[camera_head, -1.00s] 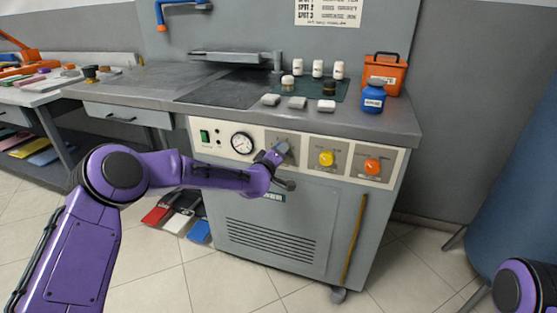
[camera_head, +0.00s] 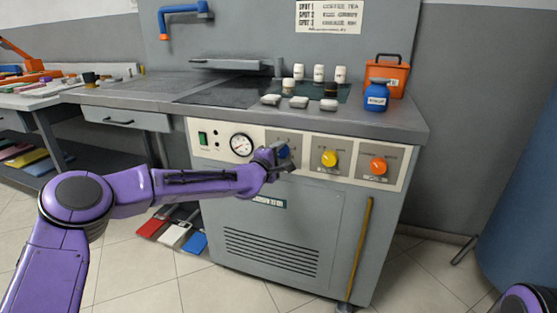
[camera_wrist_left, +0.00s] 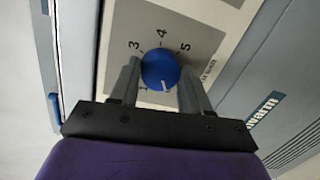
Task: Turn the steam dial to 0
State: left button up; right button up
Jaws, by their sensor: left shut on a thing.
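The blue dial (camera_head: 284,151) is the leftmost of three coloured dials on the front panel of the grey machine. In the left wrist view the blue dial (camera_wrist_left: 160,69) sits between the two fingers of my left gripper (camera_wrist_left: 160,82), which is shut on it. Its white mark points toward the bottom of that view, and the numbers 3, 4 and 5 show around its top. Its name label is too small to read. In the head view my left gripper (camera_head: 277,158) partly covers the dial. My right gripper is out of view.
A yellow dial (camera_head: 330,158) and an orange dial (camera_head: 378,166) are to the right. A round gauge (camera_head: 241,145) and a green switch (camera_head: 203,138) are to the left. Bottles and pale blocks stand on the machine top (camera_head: 385,122).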

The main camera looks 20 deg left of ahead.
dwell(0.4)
pick_arm(q)
jog(key=o, duration=1.1)
jog(key=shift+c, duration=0.2)
jog(key=s+a, duration=0.1)
jog(key=s, duration=0.9)
jog(key=shift+s+a+r+p, duration=0.2)
jog(key=shift+s+r+p, duration=0.05)
jog(key=shift+r+p, duration=0.1)
